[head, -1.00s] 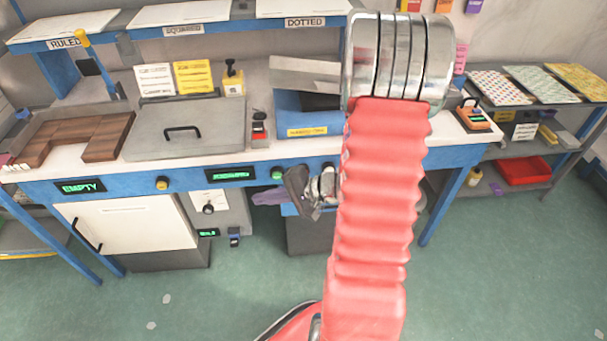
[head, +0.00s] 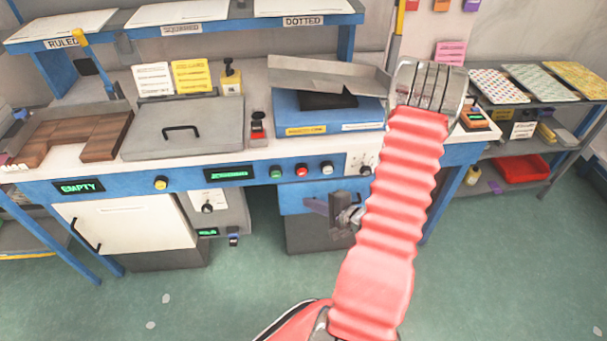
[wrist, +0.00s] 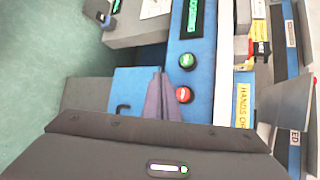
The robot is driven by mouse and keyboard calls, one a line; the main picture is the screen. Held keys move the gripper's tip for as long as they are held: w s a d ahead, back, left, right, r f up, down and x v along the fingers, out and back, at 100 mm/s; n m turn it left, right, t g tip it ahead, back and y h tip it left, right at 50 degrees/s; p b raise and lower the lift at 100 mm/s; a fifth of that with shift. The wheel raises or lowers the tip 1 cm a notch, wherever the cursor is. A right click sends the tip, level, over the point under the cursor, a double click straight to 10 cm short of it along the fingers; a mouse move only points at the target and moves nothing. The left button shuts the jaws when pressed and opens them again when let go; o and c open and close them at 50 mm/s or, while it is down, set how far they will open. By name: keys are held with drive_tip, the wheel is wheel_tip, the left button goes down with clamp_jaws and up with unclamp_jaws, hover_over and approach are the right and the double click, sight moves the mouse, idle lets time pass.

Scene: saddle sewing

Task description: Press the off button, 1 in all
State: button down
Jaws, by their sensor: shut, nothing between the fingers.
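On the blue front rail of the bench, a red button (head: 302,171) sits between a green button (head: 276,172) and a white one (head: 327,168). No off marking is readable. In the wrist view the red button (wrist: 184,95) and green button (wrist: 187,61) both show clear on the blue panel. My gripper (head: 308,203) has purple-grey fingers and hangs below the red button in the head view, apart from it in the picture. In the wrist view its fingers (wrist: 158,78) are together and empty, just left of the red button.
A green display (head: 229,174) and a yellow knob (head: 161,183) are farther left on the rail. A blue drawer (head: 296,199) is below the rail. Open green floor lies in front.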

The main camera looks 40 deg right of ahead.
drive_tip(key=shift+w+d, duration=0.1)
drive_tip(key=w+d, duration=0.4)
drive_tip(key=w, duration=0.3)
drive_tip(key=shift+d, duration=0.4)
drive_tip(key=shift+w, duration=0.1)
idle(1.9)
drive_tip(key=shift+w+d+r, duration=0.1)
drive_tip(key=shift+w+d, duration=0.15)
drive_tip(key=shift+w, duration=0.1)
drive_tip(key=shift+w+d, duration=0.3)
drive_tip(key=shift+w, duration=0.15)
idle(1.2)
drive_tip(key=shift+s, duration=0.1)
drive_tip(key=shift+s+a, duration=0.55)
drive_tip(key=shift+s, duration=0.15)
idle(0.3)
drive_tip(key=shift+s+a, duration=0.75)
drive_tip(key=shift+s, duration=0.3)
drive_tip(key=shift+s+a, duration=0.7)
drive_tip(key=shift+s, duration=0.35)
